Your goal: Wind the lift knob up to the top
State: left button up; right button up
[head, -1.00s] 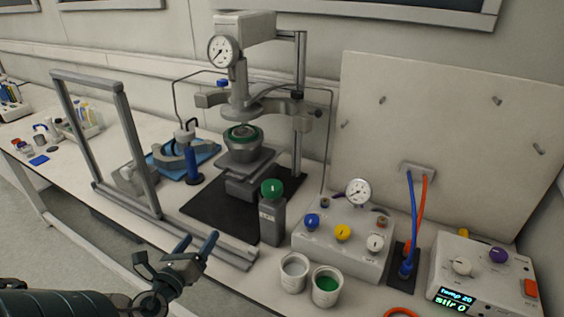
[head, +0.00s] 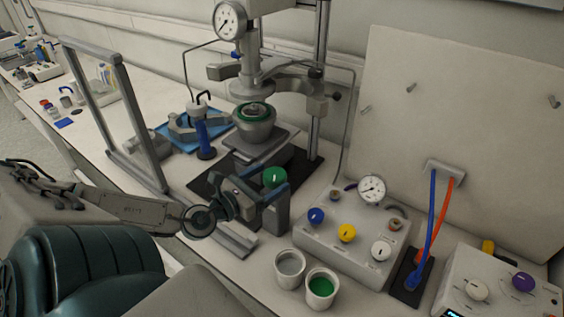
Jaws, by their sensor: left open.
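The lift knob (head: 275,177) is a green round knob with a white mark, on top of a grey post in front of the reactor stand. My left gripper (head: 264,176) comes in from the left and is open, with its fingertips at the knob, one on the far side and one on the near side in the picture. I cannot tell whether they touch it. The gripper hides part of the post. Behind it, the reactor vessel (head: 254,130) with a green ring sits on the lift platform (head: 262,150), below the clamped head (head: 252,88). My right gripper is not in view.
A control box (head: 345,245) with blue, yellow and white knobs stands to the right. Two cups, one white inside (head: 290,268) and one with green contents (head: 321,288), stand in front. A grey frame shield (head: 130,120) stands at the left. A stirrer unit (head: 500,285) is far right.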

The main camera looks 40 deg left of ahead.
aim_at(283, 169)
pick_arm(q)
jog(key=shift+w+b, duration=1.3)
jog(key=shift+w, duration=0.3)
jog(key=shift+w+d+b, duration=0.15)
jog(key=shift+w+b, duration=0.15)
jog(key=shift+w, duration=0.4)
jog(key=shift+r, duration=0.1)
jog(key=c, duration=1)
